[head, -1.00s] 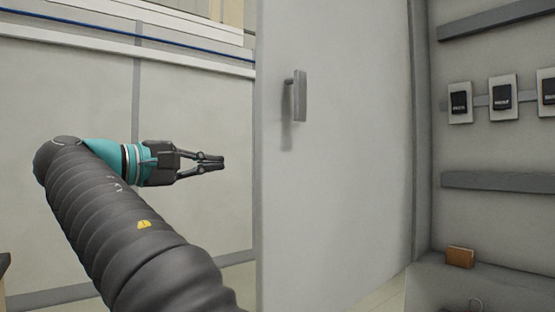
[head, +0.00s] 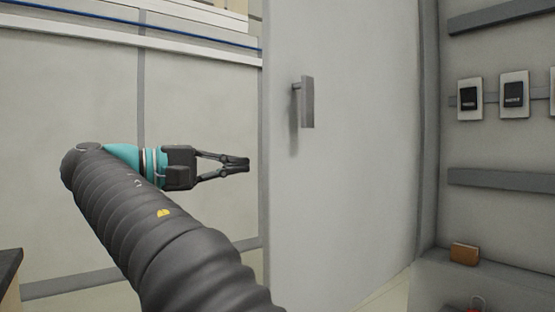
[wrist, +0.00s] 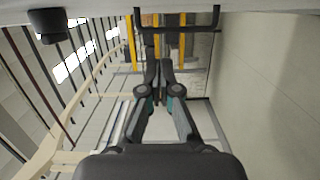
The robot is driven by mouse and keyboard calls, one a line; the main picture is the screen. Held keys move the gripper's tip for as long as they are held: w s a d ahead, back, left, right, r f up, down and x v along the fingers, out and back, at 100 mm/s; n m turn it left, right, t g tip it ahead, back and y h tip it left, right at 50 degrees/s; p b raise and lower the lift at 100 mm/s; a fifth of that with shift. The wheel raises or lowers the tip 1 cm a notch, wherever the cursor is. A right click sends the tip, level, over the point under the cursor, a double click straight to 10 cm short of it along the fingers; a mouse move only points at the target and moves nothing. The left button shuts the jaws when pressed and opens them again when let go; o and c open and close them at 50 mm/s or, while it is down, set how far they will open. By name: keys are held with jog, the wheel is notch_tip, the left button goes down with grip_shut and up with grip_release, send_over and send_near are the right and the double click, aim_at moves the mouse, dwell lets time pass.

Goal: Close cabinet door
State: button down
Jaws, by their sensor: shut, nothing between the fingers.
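The cabinet door (head: 355,190) stands open in the head view, a tall light-grey panel with its free edge at the left and its hinge side at the right by the cabinet. A grey bar handle (head: 307,102) is on its face near the free edge. My gripper (head: 247,165) is shut and empty, pointing right, with its fingertips close to the door's free edge and lower than the handle. I cannot tell if they touch the door. In the wrist view my gripper's fingers (wrist: 162,82) are together with nothing between them.
The open cabinet interior (head: 500,140) is at the right, with grey rails, several switch modules (head: 514,94) and a small brown block (head: 464,253) on its floor. A dark-topped table (head: 8,270) shows at the lower left. A plain panelled wall (head: 60,200) is behind my arm.

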aim_at(279, 167)
jog(key=shift+s+d+f+b, duration=0.1)
jog(key=shift+d+b, duration=0.2)
jog(key=shift+d, duration=1)
jog(key=shift+s+d+r+b, duration=0.1)
jog(key=shift+d+b, duration=0.15)
jog(key=shift+d, duration=1.05)
jog(key=shift+s+d+f+b, duration=0.1)
jog(key=shift+d+b, duration=0.2)
jog(key=shift+d, duration=1)
jog(key=shift+a, duration=0.1)
